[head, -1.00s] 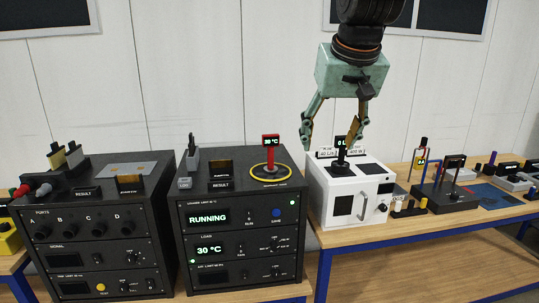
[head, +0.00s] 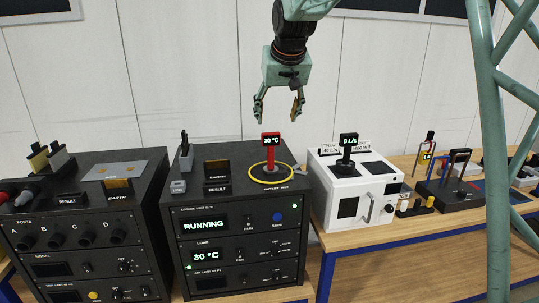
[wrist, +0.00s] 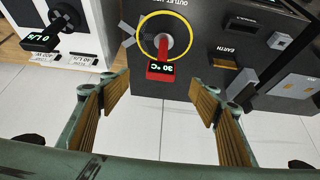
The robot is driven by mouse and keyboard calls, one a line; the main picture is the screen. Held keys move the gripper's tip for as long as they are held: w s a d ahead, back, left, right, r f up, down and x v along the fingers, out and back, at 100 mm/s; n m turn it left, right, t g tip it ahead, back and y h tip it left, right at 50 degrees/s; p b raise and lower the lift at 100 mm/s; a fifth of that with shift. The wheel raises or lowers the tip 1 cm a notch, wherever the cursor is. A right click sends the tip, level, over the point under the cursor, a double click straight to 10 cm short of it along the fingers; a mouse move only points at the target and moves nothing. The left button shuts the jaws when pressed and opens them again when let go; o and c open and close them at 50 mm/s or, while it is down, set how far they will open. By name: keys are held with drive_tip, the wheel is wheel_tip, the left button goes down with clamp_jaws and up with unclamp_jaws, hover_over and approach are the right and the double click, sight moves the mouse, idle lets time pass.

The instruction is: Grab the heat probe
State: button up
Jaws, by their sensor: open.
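The heat probe (head: 270,150) is a red upright piece with a small display reading 30 °C. It stands inside a yellow ring (head: 270,172) on top of a black unit (head: 240,190) whose front reads RUNNING. My gripper (head: 279,117) is open and empty above the probe, pointing down. In the wrist view the probe (wrist: 161,70) shows beyond and between the spread fingers (wrist: 158,100), apart from both. The probe's lower end is hidden in the wrist view.
A white box (head: 350,190) with a black 0 L/s flow meter (head: 347,152) stands to the right. Another black unit (head: 90,215) with ports stands to the left. A dark switch piece (head: 186,152) stands on the middle unit. The wall is behind.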

sight(271, 134)
drive_tip(key=shift+w+a+f, duration=0.1)
drive_tip(key=shift+w+a, duration=0.25)
drive_tip(key=shift+w, duration=0.25)
drive_tip(key=shift+x, duration=4.3)
drive_tip(key=shift+w, duration=0.1)
drive_tip(key=shift+x, duration=2.55)
drive_tip(key=shift+w, duration=0.15)
drive_tip(key=shift+c, duration=0.8)
